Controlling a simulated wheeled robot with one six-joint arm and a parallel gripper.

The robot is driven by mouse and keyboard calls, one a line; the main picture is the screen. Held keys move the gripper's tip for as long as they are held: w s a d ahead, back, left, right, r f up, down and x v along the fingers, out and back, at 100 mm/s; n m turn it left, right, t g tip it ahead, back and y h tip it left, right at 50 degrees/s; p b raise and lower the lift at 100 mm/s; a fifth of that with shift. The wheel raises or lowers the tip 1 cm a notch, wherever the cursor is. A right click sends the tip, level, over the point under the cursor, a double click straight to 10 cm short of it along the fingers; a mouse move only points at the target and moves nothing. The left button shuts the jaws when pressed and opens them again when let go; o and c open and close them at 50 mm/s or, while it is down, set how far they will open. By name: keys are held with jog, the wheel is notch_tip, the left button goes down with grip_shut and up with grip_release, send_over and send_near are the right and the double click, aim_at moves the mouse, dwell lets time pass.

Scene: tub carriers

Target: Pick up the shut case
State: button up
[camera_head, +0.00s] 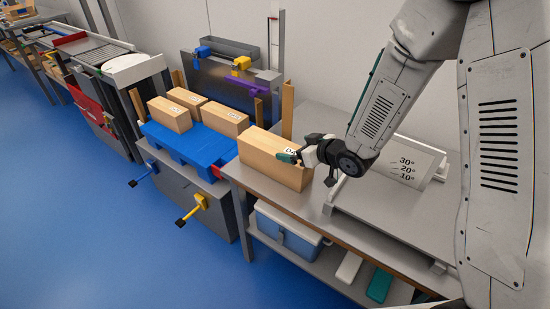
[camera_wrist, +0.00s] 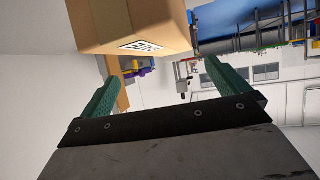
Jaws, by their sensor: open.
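A shut brown case (camera_head: 268,161) with a white label stands on the grey workbench (camera_head: 312,196), at its left end. It also shows at the top of the wrist view (camera_wrist: 120,22), with its label towards me. My gripper (camera_head: 288,157) is at the case's labelled end, its teal fingers overlapping the case in the head view. In the wrist view my gripper (camera_wrist: 162,72) is open, with no case between its fingers. The case lies above the gap in that picture. I cannot tell whether a finger touches it.
Several similar cases (camera_head: 170,114) stand on a blue pallet (camera_head: 190,145) left of the bench. A sloped white plate with angle marks (camera_head: 407,167) stands to the right. A blue-and-white box (camera_head: 285,234) sits on the lower shelf. The blue floor (camera_head: 90,230) is clear in front.

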aim_at(277, 145)
jog(key=shift+w+a+f, duration=0.1)
jog(key=shift+a+f, duration=0.2)
jog(key=shift+a, duration=0.1)
jog(key=x, duration=0.7)
jog(key=shift+w, duration=0.15)
jog(key=c, duration=1.8)
jog(key=shift+c, duration=0.2)
